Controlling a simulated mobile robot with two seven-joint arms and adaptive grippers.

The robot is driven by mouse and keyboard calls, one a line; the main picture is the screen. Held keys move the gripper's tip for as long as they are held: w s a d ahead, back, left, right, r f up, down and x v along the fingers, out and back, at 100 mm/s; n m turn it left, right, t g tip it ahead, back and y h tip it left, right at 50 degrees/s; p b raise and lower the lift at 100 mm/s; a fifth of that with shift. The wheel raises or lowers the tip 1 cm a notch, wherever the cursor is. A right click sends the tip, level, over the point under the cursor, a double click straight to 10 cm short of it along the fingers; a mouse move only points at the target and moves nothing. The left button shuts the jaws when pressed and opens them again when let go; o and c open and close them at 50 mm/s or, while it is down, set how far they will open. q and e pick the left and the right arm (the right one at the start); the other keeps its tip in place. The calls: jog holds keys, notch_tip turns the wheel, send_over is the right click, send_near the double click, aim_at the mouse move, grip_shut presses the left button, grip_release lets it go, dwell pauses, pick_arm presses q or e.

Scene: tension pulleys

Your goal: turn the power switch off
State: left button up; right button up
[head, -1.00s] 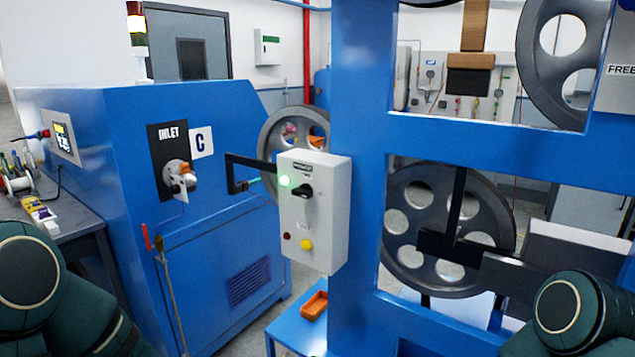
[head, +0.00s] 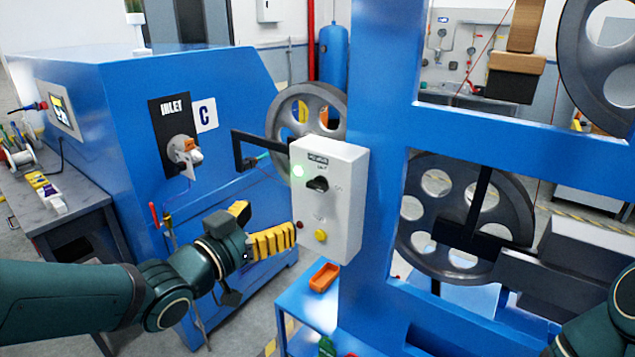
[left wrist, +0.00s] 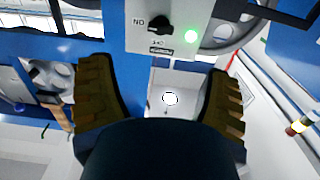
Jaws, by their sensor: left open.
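The power switch is a black rotary knob (head: 317,184) on the front of a white control box (head: 340,205), which is fixed to the blue frame. A green lamp (head: 298,171) is lit beside the knob. My left gripper (head: 268,226) is open, its yellow fingers just left of the box's lower part, below the knob. The left wrist view shows the knob (left wrist: 159,25) and green lamp (left wrist: 191,36) at the top, beyond the two spread fingers (left wrist: 160,98). Nothing is between the fingers. My right gripper is out of view; only part of my right arm shows.
A yellow button (head: 320,236) and a red button (head: 299,225) sit low on the box. The blue machine (head: 110,150) stands at left beside a grey bench (head: 70,205). An orange tray (head: 324,277) lies on a low blue table (head: 300,298). Large grey pulleys (head: 465,215) are at right.

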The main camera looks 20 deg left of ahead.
aim_at(314, 188)
pick_arm(q)
jog(key=p+x, duration=0.4)
jog(key=x, duration=0.9)
jog(key=shift+w+f, duration=0.1)
jog(key=shift+w, duration=0.1)
jog(key=c, duration=1.2)
